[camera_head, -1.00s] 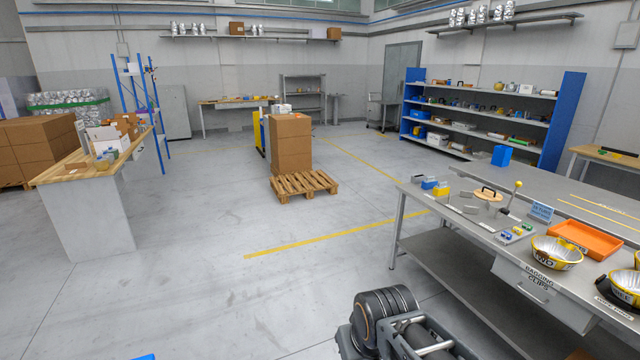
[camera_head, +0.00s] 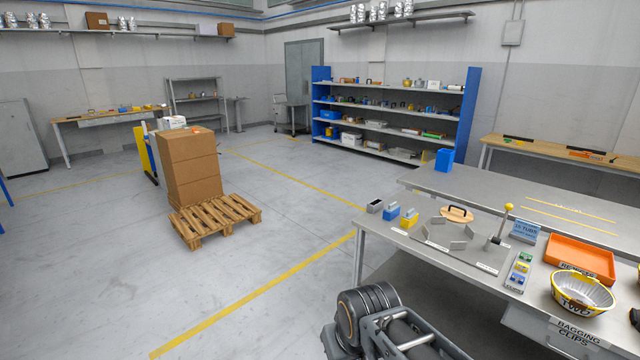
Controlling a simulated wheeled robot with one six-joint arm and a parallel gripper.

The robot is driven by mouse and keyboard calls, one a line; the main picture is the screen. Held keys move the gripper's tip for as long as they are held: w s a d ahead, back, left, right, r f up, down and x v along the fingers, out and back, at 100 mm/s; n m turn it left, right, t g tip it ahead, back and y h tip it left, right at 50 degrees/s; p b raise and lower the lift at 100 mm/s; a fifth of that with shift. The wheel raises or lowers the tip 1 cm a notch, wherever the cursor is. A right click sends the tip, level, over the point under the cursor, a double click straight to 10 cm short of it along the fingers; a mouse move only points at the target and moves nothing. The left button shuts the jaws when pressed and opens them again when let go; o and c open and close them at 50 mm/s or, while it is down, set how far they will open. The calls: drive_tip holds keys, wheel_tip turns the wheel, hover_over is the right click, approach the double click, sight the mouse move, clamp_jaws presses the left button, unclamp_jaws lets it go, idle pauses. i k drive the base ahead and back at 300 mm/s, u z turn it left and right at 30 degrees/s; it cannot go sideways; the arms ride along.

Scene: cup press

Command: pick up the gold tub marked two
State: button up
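The gold tub marked TWO (camera_head: 574,304) stands upright on the grey metal bench at the lower right, near its front edge. It is a round bowl shape with a silvery inside, a gold and white outer band and black lettering, and it looks empty. Part of my own arm shows at the bottom middle, in front of the bench and left of the tub. My gripper's fingers are not in view.
An orange tray (camera_head: 580,259) lies just behind the tub.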

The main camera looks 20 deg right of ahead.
sight(582, 295)
drive_tip(key=z, duration=0.7)
drive_tip(key=i, duration=1.1)
drive_tip(key=z, duration=1.75)
drive_tip(key=i, duration=1.1)
drive_tip(key=z, duration=0.45)
